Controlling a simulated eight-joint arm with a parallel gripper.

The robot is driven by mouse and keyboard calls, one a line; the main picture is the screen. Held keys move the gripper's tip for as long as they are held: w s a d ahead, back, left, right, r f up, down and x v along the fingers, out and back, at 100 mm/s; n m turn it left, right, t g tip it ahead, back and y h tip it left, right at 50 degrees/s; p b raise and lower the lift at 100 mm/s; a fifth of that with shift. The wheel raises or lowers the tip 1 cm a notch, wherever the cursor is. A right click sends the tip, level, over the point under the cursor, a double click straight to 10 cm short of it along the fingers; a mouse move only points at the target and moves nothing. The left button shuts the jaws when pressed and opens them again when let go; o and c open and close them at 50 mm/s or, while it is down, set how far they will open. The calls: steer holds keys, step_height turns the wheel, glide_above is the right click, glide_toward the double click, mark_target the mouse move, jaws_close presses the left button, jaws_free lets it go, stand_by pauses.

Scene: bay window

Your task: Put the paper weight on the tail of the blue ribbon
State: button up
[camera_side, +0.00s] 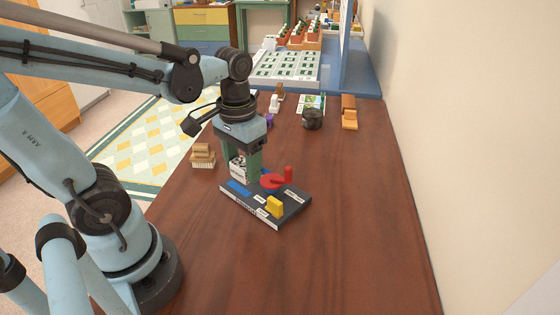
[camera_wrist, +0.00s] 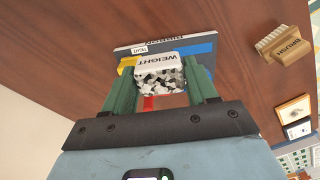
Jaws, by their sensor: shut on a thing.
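The paper weight (camera_side: 238,168) is a black-and-white speckled block. In the wrist view its white face marked WEIGHT (camera_wrist: 158,60) shows. My gripper (camera_side: 246,178) is shut on it, with a green finger on either side. The blue ribbon (camera_side: 238,188) shows as a flat blue strip at the left part of a dark board (camera_side: 292,207); blue also shows beside the weight in the wrist view (camera_wrist: 200,47). The weight is upright, over or just beside the blue strip. I cannot tell whether it touches the board.
A brush (camera_side: 203,155) stands to the left. A dark pot (camera_side: 312,119) and a wooden item (camera_side: 349,112) stand farther back. The table's right side is clear.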

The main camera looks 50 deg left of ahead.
glide_above(238, 188)
step_height(238, 188, down, 4)
steer(key=shift+a+f, duration=0.1)
steer(key=shift+a, duration=0.05)
steer(key=shift+f, duration=1.9)
steer(key=shift+f, duration=0.15)
steer(key=o, duration=1.2)
steer(key=shift+c, duration=0.2)
step_height(238, 188, up, 12)
steer(key=w+d+m+t, duration=0.2)
steer(key=d+t, duration=0.5)
steer(key=d, duration=0.3)
steer(key=shift+w+f+m, duration=0.3)
steer(key=shift+f, duration=0.05)
steer(key=shift+a, duration=0.1)
